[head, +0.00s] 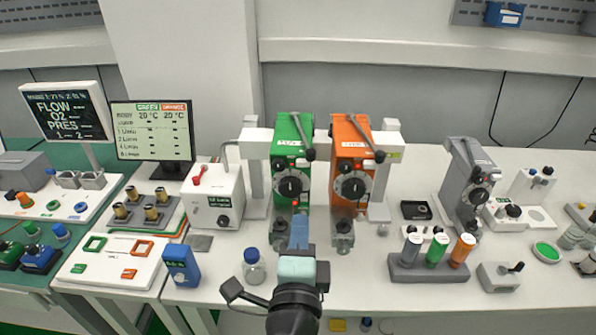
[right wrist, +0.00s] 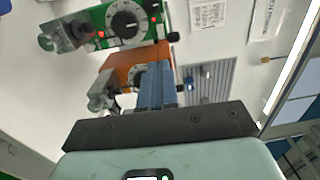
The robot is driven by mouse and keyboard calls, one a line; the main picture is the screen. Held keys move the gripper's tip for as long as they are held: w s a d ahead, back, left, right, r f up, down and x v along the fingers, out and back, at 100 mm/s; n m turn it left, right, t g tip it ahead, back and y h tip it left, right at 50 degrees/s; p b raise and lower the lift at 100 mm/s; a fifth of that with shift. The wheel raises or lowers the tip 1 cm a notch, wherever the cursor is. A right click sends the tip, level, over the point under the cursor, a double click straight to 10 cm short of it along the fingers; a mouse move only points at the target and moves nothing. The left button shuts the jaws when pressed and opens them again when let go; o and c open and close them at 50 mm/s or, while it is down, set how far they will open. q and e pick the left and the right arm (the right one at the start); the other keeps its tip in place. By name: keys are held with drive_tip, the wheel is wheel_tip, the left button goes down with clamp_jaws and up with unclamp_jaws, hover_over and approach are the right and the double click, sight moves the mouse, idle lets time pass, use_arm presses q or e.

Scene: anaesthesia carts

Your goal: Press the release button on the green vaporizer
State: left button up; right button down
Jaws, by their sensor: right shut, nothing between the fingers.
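The green vaporizer (head: 291,150) stands upright on the rear mount, with a black dial and a grey lever at its top. It also shows, tilted, at the top of the right wrist view (right wrist: 97,18). A small red spot (right wrist: 101,34) shows beside its dial; I cannot tell if it is the release button. My right gripper (head: 299,222) is shut and empty, its blue fingers pointing at the vaporizer's lower front and covering part of it. In the right wrist view the fingertips (right wrist: 158,70) appear in front of the orange vaporizer; contact cannot be told. My left gripper is not in view.
The orange vaporizer (head: 351,140) stands close on the right of the green one. A white box with a red knob (head: 222,195) stands to the left. A blue-capped bottle (head: 253,270) is left of my right gripper. A rack of coloured cylinders (head: 425,273) stands to the right.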

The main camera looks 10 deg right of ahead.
sight(303, 166)
drive_tip(key=shift+s, duration=0.1)
drive_tip(key=p+x, duration=0.2)
drive_tip(key=x, duration=1.2)
drive_tip(key=shift+r+p, duration=0.1)
drive_tip(key=shift+p, duration=0.25)
